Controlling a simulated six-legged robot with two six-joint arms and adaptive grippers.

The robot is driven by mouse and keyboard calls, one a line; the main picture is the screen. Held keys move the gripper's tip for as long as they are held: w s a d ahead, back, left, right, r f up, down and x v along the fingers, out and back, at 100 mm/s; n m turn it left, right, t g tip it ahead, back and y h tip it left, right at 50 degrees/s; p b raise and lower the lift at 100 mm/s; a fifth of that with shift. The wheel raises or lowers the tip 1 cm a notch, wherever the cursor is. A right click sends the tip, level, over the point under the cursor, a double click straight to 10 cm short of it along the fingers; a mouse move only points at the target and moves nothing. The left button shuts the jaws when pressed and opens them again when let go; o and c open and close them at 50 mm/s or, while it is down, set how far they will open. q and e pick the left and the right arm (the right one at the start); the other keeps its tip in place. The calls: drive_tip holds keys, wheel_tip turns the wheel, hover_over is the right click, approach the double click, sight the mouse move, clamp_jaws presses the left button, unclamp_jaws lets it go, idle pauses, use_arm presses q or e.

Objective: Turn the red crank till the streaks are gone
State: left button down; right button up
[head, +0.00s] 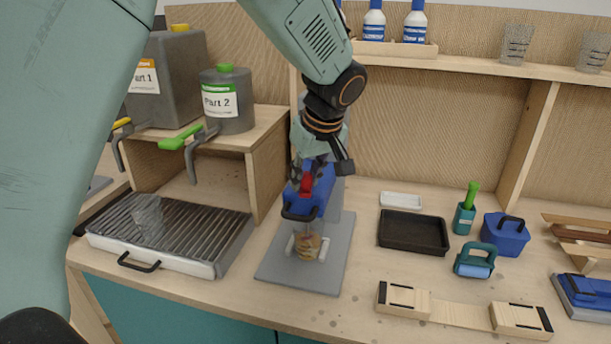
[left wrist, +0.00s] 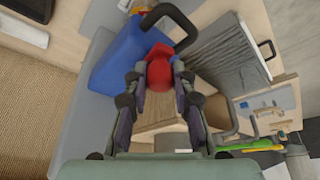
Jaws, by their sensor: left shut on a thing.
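The red crank (head: 306,182) sits on the blue head of a mixer (head: 318,200) with a grey base plate. My left gripper (head: 318,168) reaches down over the mixer and is shut on the crank. In the left wrist view both fingers close on the crank's red knob (left wrist: 160,70). A cup (head: 307,246) stands under the mixer head, between white holders on the plate. Its contents look tan with darker and redder patches; fine streaks are too small to judge. My right gripper does not show.
A grated tray (head: 190,215) stands left of the mixer. Containers labelled Part 1 (head: 172,70) and Part 2 (head: 228,100) stand on a raised shelf. A black tray (head: 413,232), a teal roller (head: 475,262) and a wooden form (head: 462,313) lie to the right.

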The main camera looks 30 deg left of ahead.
use_arm(q)
drive_tip(key=c, duration=1.1)
unclamp_jaws()
drive_tip(key=shift+r, duration=0.15)
drive_tip(key=v, duration=1.2)
drive_tip(key=shift+d, duration=0.15)
